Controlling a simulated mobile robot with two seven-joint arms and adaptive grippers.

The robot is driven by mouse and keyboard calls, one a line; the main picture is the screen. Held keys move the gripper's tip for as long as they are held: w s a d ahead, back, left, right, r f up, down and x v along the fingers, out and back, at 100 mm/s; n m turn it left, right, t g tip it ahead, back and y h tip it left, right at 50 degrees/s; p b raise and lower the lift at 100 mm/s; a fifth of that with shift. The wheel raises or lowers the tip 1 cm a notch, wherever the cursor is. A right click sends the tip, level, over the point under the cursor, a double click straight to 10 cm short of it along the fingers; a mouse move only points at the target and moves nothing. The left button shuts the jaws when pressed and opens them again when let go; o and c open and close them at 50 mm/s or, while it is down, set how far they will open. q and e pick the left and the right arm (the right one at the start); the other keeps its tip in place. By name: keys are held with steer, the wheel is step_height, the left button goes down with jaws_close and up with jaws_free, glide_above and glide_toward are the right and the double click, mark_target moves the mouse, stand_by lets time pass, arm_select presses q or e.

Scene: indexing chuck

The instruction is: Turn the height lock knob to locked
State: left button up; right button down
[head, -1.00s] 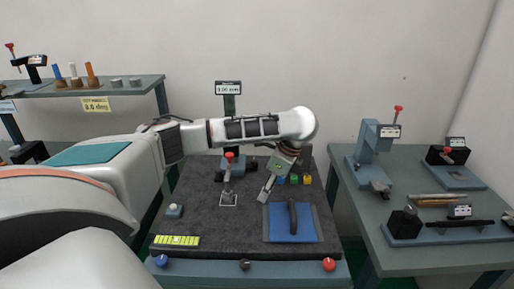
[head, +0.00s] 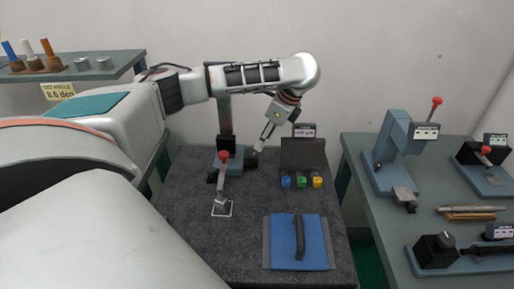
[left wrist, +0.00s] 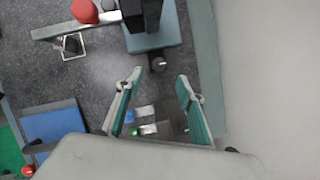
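A stand with a dark upright column and a blue base (head: 222,160) is at the back of the dark work mat. A small black knob (head: 252,159) sits at the right of its base; I take it for the height lock knob. In the left wrist view the knob (left wrist: 158,65) lies just beyond the fingertips, near the stand's blue base (left wrist: 154,36). I cannot read its setting. My left gripper (head: 265,137) is above and slightly right of the knob, apart from it. In the left wrist view its fingers (left wrist: 160,78) are spread and empty. My right gripper is out of view.
A red-ball lever (head: 223,157) stands just in front of the stand. A blue pad with a black handle (head: 315,240) is at the front. The mat's front left is clear.

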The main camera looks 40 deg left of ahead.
mark_target(254, 156)
arm_select(q)
steer(key=x, duration=0.7)
steer(key=shift+s+f, duration=0.1)
steer(key=shift+f, duration=0.15)
jaws_close()
